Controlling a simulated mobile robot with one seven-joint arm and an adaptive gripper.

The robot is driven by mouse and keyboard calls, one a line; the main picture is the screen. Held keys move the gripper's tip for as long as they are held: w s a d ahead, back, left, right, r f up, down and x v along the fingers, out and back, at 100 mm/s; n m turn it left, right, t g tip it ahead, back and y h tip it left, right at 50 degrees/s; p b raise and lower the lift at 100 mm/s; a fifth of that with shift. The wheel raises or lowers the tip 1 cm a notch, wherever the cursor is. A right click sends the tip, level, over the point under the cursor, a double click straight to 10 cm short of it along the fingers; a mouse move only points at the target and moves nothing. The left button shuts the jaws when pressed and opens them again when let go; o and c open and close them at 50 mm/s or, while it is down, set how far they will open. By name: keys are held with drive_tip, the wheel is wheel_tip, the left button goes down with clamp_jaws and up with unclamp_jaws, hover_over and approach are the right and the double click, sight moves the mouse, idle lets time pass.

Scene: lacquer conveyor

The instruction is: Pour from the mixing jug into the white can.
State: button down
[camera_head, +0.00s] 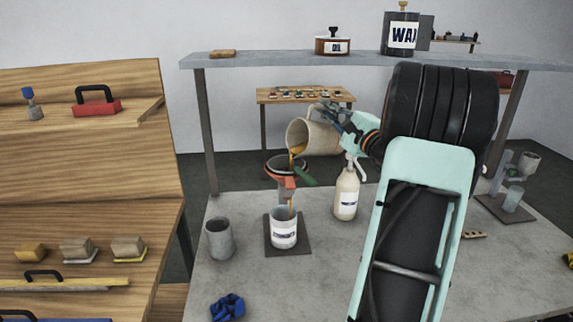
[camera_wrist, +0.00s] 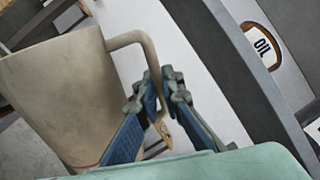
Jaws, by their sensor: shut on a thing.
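The beige mixing jug (camera_head: 315,137) is tilted with its mouth down to the left. Amber liquid runs from its lip into a red-rimmed funnel or strainer (camera_head: 287,177). A thin amber stream continues below it into the white can (camera_head: 284,239), which has a label and stands upright on a dark square plate (camera_head: 288,252). My gripper (camera_head: 337,115) is shut on the jug's handle. In the wrist view the jug (camera_wrist: 60,85) fills the left side, and the blue-padded fingers of my gripper (camera_wrist: 160,95) close around its handle.
A cream pump bottle (camera_head: 346,194) stands right of the can, close under the jug. A grey cup (camera_head: 219,239) stands to the left. A blue crumpled cloth (camera_head: 227,306) lies in front. A raised shelf (camera_head: 270,60) spans the back, bearing an oil tin (camera_head: 333,46).

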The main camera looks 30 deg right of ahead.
drive_tip(key=shift+a+r+n+b, duration=0.5)
drive_tip(key=shift+a+b, duration=0.2)
drive_tip(key=shift+b, duration=0.3)
idle(0.7)
drive_tip(key=shift+d+p, duration=0.15)
drive_tip(key=shift+p, duration=0.15)
drive_tip(key=d+m+p, duration=0.1)
drive_tip(key=p, duration=0.1)
drive_tip(key=shift+p, duration=0.3)
drive_tip(key=d+f+m, duration=0.1)
drive_tip(key=f+m, duration=0.1)
drive_tip(key=d+f+m+h, duration=0.1)
drive_tip(key=d+m, duration=0.1)
drive_tip(key=shift+d+f+m+b, duration=0.1)
drive_tip(key=shift+f+m+b, duration=0.2)
drive_tip(key=shift+f+b, duration=0.1)
drive_tip(key=shift+w, duration=0.1)
drive_tip(key=shift+d, duration=0.1)
drive_tip(key=shift+d+f+m+g+h+p, duration=0.2)
drive_tip(key=shift+d+m+g+h+p, duration=0.15)
drive_tip(key=shift+m, duration=0.55)
drive_tip(key=d+f+m+g+p, duration=0.1)
drive_tip(key=d+f+m+p, duration=0.4)
drive_tip(key=m, duration=0.4)
drive_tip(key=shift+d+f+h, duration=0.25)
drive_tip(key=shift+f+h, duration=0.1)
drive_tip(key=shift+f, duration=0.1)
